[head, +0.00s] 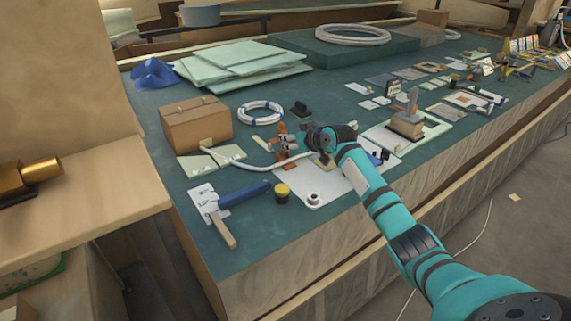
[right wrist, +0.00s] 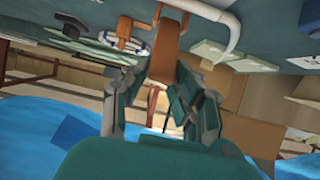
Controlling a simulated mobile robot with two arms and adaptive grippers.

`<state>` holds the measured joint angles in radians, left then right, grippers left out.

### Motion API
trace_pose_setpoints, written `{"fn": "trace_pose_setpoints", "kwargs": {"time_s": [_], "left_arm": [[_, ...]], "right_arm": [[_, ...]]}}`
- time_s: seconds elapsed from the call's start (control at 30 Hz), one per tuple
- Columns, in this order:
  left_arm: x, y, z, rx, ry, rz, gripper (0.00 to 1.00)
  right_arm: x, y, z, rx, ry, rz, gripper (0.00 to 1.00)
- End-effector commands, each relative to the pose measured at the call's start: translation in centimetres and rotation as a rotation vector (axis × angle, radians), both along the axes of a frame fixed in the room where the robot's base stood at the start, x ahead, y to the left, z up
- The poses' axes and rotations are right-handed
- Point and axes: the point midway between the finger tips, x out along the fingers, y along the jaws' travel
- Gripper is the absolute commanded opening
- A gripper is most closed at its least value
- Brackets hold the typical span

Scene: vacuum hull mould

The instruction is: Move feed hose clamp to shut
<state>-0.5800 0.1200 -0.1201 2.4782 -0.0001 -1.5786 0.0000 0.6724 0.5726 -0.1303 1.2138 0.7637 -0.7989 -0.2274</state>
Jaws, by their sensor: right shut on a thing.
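The orange feed hose clamp (head: 281,153) stands on the teal bench, left of my right gripper (head: 294,142). A white hose (head: 262,166) runs to it from the left. In the right wrist view, the clamp's orange-brown lever (right wrist: 171,42) reaches between the fingers of my right gripper (right wrist: 160,78), which is shut on it. The white hose (right wrist: 222,18) bends beside the lever there. The fingers hide part of the clamp in the head view, so I cannot tell the lever's exact angle. My left gripper is in neither view.
A brown case (head: 196,124) and a white coiled ring (head: 260,111) stand behind and left.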

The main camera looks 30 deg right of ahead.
Motion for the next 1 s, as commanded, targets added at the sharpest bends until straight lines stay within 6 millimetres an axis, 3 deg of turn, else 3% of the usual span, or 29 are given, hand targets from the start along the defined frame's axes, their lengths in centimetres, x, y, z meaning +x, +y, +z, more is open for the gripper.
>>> {"fn": "trace_pose_setpoints", "kwargs": {"time_s": [0.27,0.63,1.0], "left_arm": [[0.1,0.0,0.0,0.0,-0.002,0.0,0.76],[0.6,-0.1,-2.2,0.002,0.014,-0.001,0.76],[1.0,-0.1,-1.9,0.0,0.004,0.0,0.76]], "right_arm": [[-0.5,-0.2,-0.6,-0.002,0.004,-0.001,0.0],[-2.0,-0.3,-2.0,-0.003,0.008,-0.002,0.0],[-2.1,-0.8,-2.1,-0.008,0.003,-0.009,0.0]]}}
